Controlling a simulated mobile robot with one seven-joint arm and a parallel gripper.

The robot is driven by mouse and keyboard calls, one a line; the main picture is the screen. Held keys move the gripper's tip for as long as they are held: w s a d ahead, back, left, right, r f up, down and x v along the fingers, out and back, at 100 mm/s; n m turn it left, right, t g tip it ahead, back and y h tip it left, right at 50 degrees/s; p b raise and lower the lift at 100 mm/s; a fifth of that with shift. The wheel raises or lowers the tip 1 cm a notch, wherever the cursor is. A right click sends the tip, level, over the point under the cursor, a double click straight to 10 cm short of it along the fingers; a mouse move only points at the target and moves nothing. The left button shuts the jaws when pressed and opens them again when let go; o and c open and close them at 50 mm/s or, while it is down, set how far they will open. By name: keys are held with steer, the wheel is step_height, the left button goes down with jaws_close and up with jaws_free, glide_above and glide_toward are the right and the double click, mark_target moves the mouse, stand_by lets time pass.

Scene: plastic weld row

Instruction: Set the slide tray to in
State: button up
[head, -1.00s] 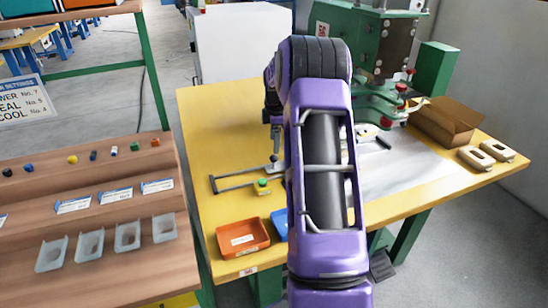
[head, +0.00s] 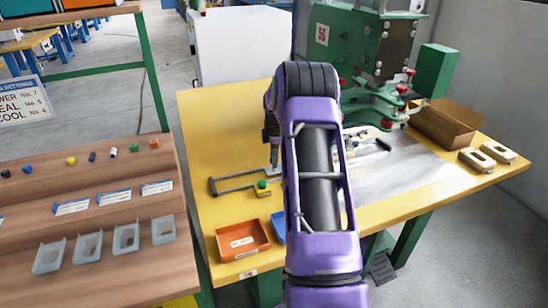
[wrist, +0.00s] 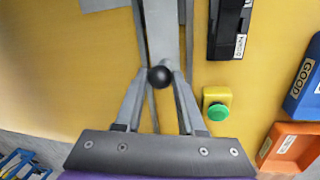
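The slide tray's grey bar (wrist: 160,30) carries a round black knob (wrist: 160,77) and lies between two thin rails. A U-shaped end of the rail frame (head: 226,186) sticks out to the left on the yellow bench in the head view. My gripper (wrist: 160,80) has one finger on each side of the knob, with the tips close against it; it appears shut on the knob. In the head view my gripper (head: 274,157) is over the rails, partly behind my purple arm. My arm hides much of the tray, so how far in it sits is unclear.
A green-topped yellow button box (wrist: 216,104) is beside the rails. A black labelled device (wrist: 231,28), an orange bin (head: 243,240) and a blue bin (head: 279,226) are nearby. The green press (head: 350,45) and a cardboard box (head: 446,124) stand farther right.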

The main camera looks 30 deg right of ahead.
jaws_close()
stand_by(1.0)
